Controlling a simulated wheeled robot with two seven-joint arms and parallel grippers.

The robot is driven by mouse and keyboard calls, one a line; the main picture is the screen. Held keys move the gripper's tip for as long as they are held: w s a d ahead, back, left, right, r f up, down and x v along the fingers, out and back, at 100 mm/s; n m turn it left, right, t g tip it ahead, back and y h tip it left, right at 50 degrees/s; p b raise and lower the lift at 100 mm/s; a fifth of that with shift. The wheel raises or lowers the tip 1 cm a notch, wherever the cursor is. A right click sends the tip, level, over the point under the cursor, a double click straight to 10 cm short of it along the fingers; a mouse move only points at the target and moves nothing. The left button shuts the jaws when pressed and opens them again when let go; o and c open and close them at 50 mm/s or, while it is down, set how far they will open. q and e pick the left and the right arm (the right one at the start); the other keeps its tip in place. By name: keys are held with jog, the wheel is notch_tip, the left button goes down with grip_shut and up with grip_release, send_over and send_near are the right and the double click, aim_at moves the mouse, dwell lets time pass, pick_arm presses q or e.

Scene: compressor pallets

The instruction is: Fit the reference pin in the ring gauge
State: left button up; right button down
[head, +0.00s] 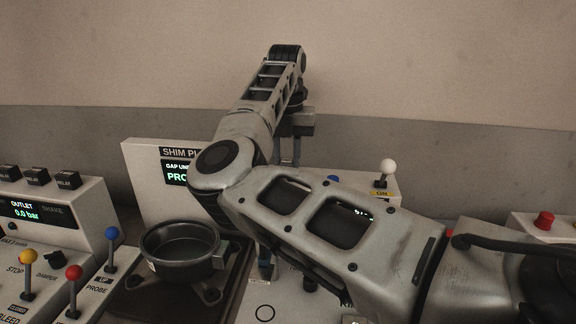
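My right arm comes in from the right, crosses the middle of the view and bends upward, with its wrist high at the back. My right gripper (287,150) points down behind the arm. Only its upper part shows, and its fingertips are hidden by the arm link, so its opening and anything in it cannot be told. My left gripper is not in view. I cannot make out the reference pin or the ring gauge.
A dark round bowl (180,252) stands on a dark base at left. A console (68,240) with red, yellow and blue levers is at far left. A white panel (142,180) with a green display stands behind. A white-knobbed lever (387,168) and red button (543,221) are right.

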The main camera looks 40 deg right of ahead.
aim_at(287, 160)
jog(key=shift+r+p, duration=1.3)
jog(key=shift+r, duration=1.7)
jog(key=shift+f+b, duration=0.8)
jog(key=shift+f, duration=1.35)
jog(key=shift+r, duration=0.15)
